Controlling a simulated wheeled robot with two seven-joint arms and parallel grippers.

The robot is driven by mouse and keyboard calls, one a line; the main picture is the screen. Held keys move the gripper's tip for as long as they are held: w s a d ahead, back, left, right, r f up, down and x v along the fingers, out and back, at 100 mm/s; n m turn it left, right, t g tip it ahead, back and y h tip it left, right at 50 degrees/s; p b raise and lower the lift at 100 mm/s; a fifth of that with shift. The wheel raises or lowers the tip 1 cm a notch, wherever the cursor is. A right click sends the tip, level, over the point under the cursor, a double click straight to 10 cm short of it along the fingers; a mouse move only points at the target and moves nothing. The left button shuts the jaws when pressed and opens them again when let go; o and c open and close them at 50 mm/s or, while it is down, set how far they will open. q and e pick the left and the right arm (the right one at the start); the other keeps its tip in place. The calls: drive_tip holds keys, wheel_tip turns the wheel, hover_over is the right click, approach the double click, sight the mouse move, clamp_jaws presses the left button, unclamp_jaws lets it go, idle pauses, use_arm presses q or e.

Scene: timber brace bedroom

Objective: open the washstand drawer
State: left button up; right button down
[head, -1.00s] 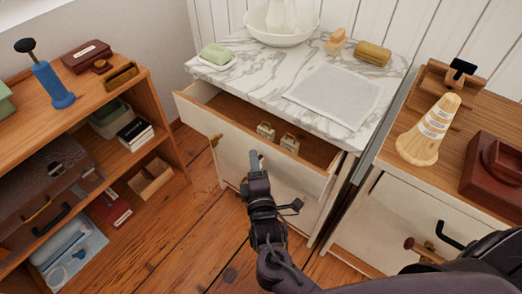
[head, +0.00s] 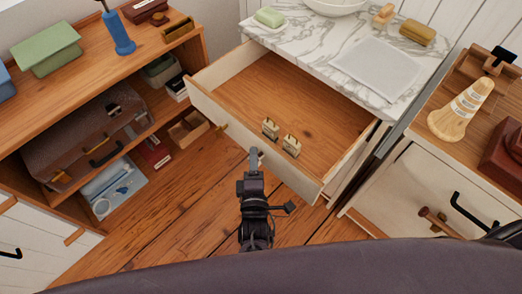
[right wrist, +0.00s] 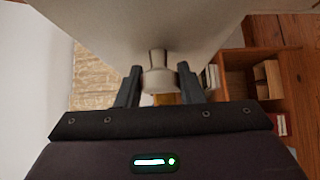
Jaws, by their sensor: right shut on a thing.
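The washstand has a white marble top (head: 345,40) and a cream front. Its wide drawer (head: 300,98) is pulled well out, with the wooden floor showing. Two small cream and brass pieces (head: 280,137) lie inside near the front panel. My right gripper (head: 254,160) is at the outer face of the drawer front. In the right wrist view its fingers (right wrist: 158,85) are closed on either side of the drawer's knob (right wrist: 158,72). Another brass knob (head: 222,127) shows farther left on the front. My left gripper is not in view.
A wooden shelf (head: 185,60) stands at the left, with a suitcase (head: 85,130) and several other items. A cabinet (head: 410,190) with a wooden cone (head: 462,110) stands close at the right. Bare floor (head: 190,200) lies before the drawer.

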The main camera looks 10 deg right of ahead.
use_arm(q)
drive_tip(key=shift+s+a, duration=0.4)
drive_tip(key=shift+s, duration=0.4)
use_arm(e)
drive_tip(key=shift+s+a, duration=0.65)
drive_tip(key=shift+a, duration=0.1)
drive_tip(key=shift+f, duration=0.1)
drive_tip(key=c, duration=1)
unclamp_jaws()
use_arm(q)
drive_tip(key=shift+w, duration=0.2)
use_arm(e)
drive_tip(key=s+a, duration=0.1)
drive_tip(key=s, duration=0.6)
drive_tip(key=shift+s, duration=0.4)
